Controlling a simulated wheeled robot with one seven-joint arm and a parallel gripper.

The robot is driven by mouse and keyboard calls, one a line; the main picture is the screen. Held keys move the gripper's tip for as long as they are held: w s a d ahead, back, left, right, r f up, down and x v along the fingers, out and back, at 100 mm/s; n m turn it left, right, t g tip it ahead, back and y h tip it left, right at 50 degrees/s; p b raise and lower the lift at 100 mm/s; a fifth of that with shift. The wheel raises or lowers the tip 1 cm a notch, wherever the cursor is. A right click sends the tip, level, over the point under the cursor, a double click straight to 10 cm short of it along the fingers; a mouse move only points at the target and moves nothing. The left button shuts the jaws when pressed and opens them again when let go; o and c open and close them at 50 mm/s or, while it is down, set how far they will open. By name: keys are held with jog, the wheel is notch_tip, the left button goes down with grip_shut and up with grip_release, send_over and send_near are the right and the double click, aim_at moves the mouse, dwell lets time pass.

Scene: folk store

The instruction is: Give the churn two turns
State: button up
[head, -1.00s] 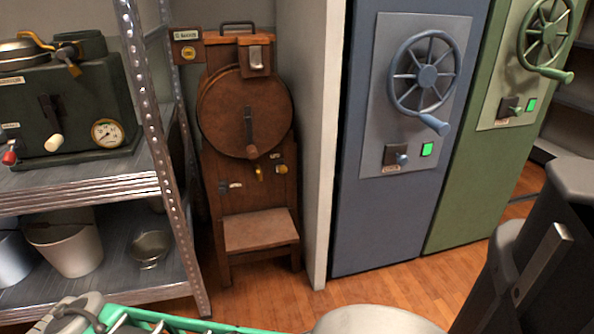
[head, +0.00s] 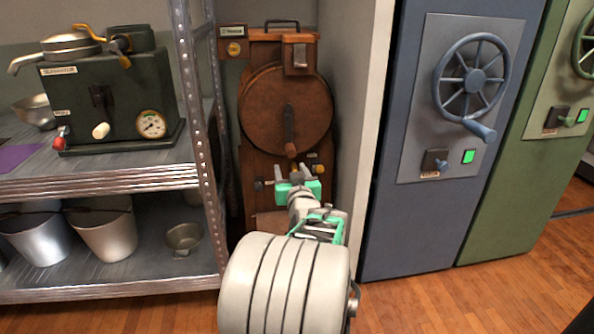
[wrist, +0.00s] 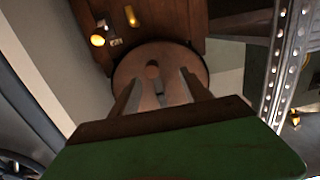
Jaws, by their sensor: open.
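The churn is a wooden cabinet with a round brown drum (head: 262,105) on its front. A dark crank (head: 289,115) hangs straight down the drum's face, with a reddish-brown grip (head: 291,149) at its lower end. My gripper (head: 293,173) is open and empty in front of the churn, just below the grip in the head view. In the wrist view my gripper (wrist: 160,82) points at the drum (wrist: 140,68), and the crank grip (wrist: 152,71) shows between its two fingers. The gap between fingers and grip is hard to judge. My arm hides the churn's lower part.
A metal shelf (head: 110,180) with a dark green machine (head: 105,100) and several pails stands close on the left, its post (head: 190,80) near the churn. A pale wall (head: 355,150) bounds the right. A blue cabinet (head: 405,225) with a handwheel (head: 473,78) stands beyond it.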

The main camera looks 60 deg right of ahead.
aim_at(292, 154)
jog(key=shift+h, duration=0.4)
jog(key=p+x, duration=0.1)
jog(key=x, duration=0.2)
jog(key=p+x, duration=0.1)
jog(key=x, duration=0.2)
jog(key=s+d+x, duration=0.1)
jog(key=x, duration=0.3)
jog(key=shift+s+r+p, duration=0.1)
jog(key=shift+r+p, duration=0.1)
jog(key=shift+p, duration=0.2)
jog(key=shift+d+f+b, duration=0.1)
jog(key=shift+d+b, duration=0.25)
jog(key=shift+w, duration=0.25)
jog(key=c, duration=1.1)
jog(key=shift+o, duration=0.2)
